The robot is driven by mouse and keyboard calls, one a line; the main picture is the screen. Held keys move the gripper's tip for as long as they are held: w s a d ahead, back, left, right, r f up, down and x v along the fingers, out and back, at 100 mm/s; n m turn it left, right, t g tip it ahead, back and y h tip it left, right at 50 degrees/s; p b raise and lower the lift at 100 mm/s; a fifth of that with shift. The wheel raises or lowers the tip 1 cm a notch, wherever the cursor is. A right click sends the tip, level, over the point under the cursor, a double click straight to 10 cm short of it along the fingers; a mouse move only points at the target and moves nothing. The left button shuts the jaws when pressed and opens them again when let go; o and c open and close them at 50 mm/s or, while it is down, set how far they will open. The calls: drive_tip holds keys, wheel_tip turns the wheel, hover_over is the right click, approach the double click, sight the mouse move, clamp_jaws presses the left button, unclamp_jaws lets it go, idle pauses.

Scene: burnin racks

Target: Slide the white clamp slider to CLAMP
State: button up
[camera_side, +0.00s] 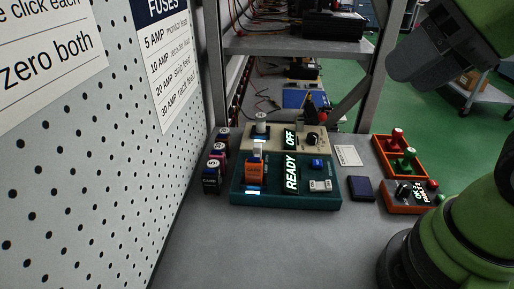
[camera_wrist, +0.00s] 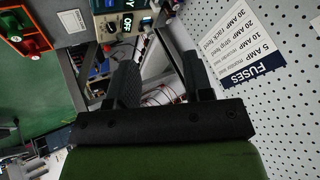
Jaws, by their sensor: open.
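A teal box (camera_side: 285,201) with a lit READY display (camera_side: 291,172) stands on the grey bench in the side view. An upright white piece (camera_side: 257,150), which looks like the clamp slider, shows at the top of an orange block (camera_side: 255,173) on the box's left part. Its lettering is too small to read. In the wrist view only a corner of the teal box (camera_wrist: 137,4) shows at the top edge, and the slider is not visible. My gripper (camera_wrist: 160,65) is open and empty, its two dark fingers spread, away from the box. Its fingertips are not clear in the side view.
Behind the teal box is a beige unit (camera_side: 281,137) with an OFF display.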

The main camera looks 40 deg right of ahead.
drive_tip(key=w+r+m+g, duration=0.1)
drive_tip(key=w+r+g, duration=0.1)
drive_tip(key=w, duration=0.6)
drive_tip(key=m+g+h, duration=0.2)
drive_tip(key=m+g, duration=0.2)
drive_tip(key=g, duration=0.1)
hover_over(257, 145)
wheel_tip(257, 145, down, 17)
wheel_tip(257, 145, down, 10)
drive_tip(key=shift+f, duration=0.25)
clamp_jaws()
